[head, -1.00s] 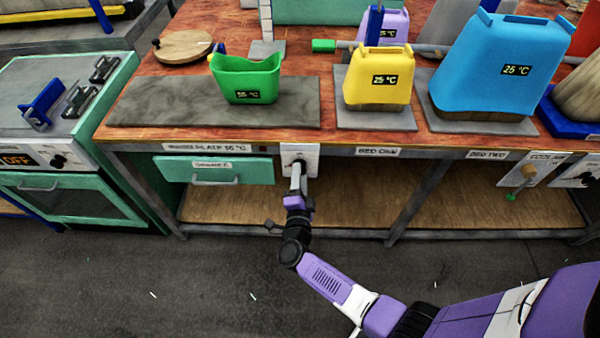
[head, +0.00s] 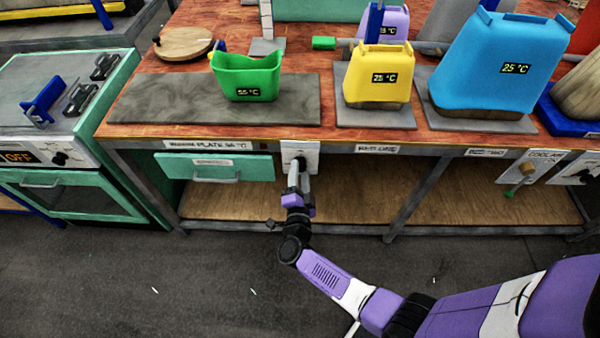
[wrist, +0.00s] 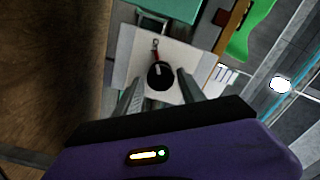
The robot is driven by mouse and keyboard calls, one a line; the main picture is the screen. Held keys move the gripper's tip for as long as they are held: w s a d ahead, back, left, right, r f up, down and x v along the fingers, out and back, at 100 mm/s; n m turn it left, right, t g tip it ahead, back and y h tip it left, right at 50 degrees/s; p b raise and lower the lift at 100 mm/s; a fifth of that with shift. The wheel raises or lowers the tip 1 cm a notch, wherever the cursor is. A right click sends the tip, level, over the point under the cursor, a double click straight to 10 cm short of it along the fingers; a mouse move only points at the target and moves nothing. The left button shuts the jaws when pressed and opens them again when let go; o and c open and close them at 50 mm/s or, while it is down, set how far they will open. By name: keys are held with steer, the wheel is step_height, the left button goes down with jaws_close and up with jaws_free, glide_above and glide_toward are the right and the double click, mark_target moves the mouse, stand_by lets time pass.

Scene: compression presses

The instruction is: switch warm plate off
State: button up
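The warm plate (head: 150,98) is a flat grey slab on the bench, with a green container (head: 246,80) reading 25 °C on it. A label on the bench edge below reads roughly "plate 55 °C", partly blurred. A white switch panel (head: 312,150) is on the bench front, right of that label. In the wrist view its round black knob (wrist: 160,76) shows, with a red pointer toward a small mark at the top. My gripper (head: 298,166) is at the panel. In the wrist view my gripper's fingers (wrist: 160,80) stand apart on either side of the knob, with gaps visible.
A green drawer (head: 215,167) is just left of the panel. Yellow (head: 377,78) and blue (head: 500,65) containers stand on pads to the right. Another knob panel (head: 585,168) is at far right. A stove reading OFF (head: 55,155) stands left. An open shelf (head: 340,207) lies below.

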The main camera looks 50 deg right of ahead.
steer(key=shift+o, duration=0.7)
steer(key=v, duration=0.7)
steer(key=shift+s+a, duration=0.25)
steer(key=shift+a, duration=0.1)
